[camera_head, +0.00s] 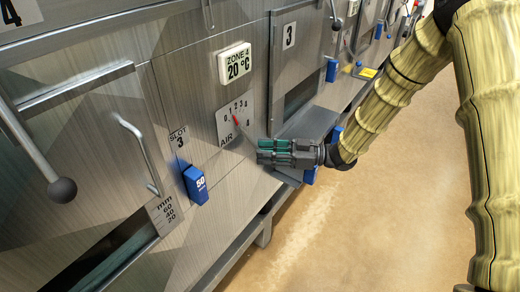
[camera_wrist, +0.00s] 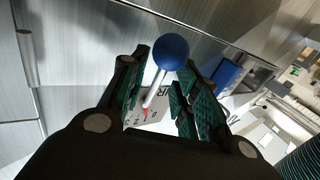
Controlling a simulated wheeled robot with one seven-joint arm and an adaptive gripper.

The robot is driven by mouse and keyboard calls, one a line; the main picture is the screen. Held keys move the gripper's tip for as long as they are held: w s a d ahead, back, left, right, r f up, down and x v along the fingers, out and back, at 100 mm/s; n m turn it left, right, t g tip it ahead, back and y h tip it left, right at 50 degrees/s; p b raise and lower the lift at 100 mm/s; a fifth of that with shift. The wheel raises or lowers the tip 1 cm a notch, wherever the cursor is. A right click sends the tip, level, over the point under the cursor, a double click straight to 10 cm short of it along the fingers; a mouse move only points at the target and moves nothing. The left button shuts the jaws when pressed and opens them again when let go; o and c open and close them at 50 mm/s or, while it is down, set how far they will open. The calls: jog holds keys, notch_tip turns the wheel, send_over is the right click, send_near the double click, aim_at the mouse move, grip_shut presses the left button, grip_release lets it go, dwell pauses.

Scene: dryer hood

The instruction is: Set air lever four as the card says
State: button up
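The air scale plate (camera_head: 236,118), marked AIR, 0 to 4 and a separate 4, is on the steel front below the ZONE 4 display (camera_head: 235,64), which reads 20 °C. A red pointer (camera_head: 236,120) shows on it, near the 1 and 2; its exact reading is unclear. My gripper (camera_head: 259,151) is just right of and below the plate. In the wrist view, the air lever's blue ball knob (camera_wrist: 171,52) and pale rod (camera_wrist: 155,92) stand between my open fingers, with gaps at both sides. In the head view, my gripper hides the knob. No readable setting card shows.
A blue block marked 50 (camera_head: 196,185) protrudes at SLOT 3, left of my gripper. A bar handle (camera_head: 140,150) and a dark ball-ended lever (camera_head: 62,190) are farther left. A yellow label (camera_head: 368,73) is farther along. The floor at right is clear.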

jog(key=shift+w+a, duration=0.1)
jog(key=shift+a, duration=0.9)
grip_shut()
jog(key=shift+f, duration=0.1)
